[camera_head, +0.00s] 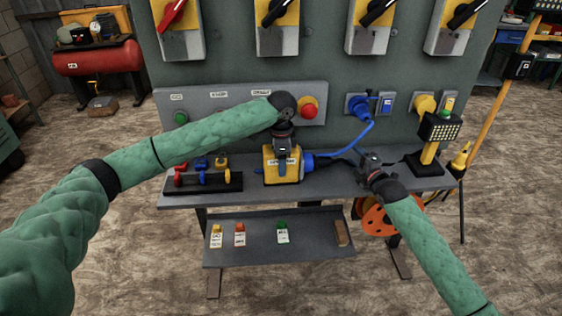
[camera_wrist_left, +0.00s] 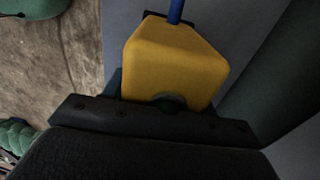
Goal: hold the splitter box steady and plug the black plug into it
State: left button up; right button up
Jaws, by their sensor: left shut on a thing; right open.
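The yellow splitter box (camera_head: 283,172) stands on the grey shelf below the panel. My left gripper (camera_head: 283,149) comes down on it from above and is shut on it. The box fills the middle of the left wrist view (camera_wrist_left: 175,65), with the blue cable (camera_wrist_left: 175,11) at its far end. A blue connector (camera_head: 308,162) sits at the box's right side. My right gripper (camera_head: 365,163) is open at the shelf, right of the box. A thin dark piece lies between the connector and this gripper; I cannot tell whether it is the black plug or its cable.
The blue cable (camera_head: 366,135) rises to a blue socket (camera_head: 357,105) on the panel. A rack of padlocks (camera_head: 202,181) stands left on the shelf, a yellow work lamp (camera_head: 432,145) right. An orange reel (camera_head: 377,221) is below the right gripper. A lower shelf (camera_head: 262,252) holds small tagged items.

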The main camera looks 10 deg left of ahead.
pick_arm(q)
jog(key=o, duration=1.5)
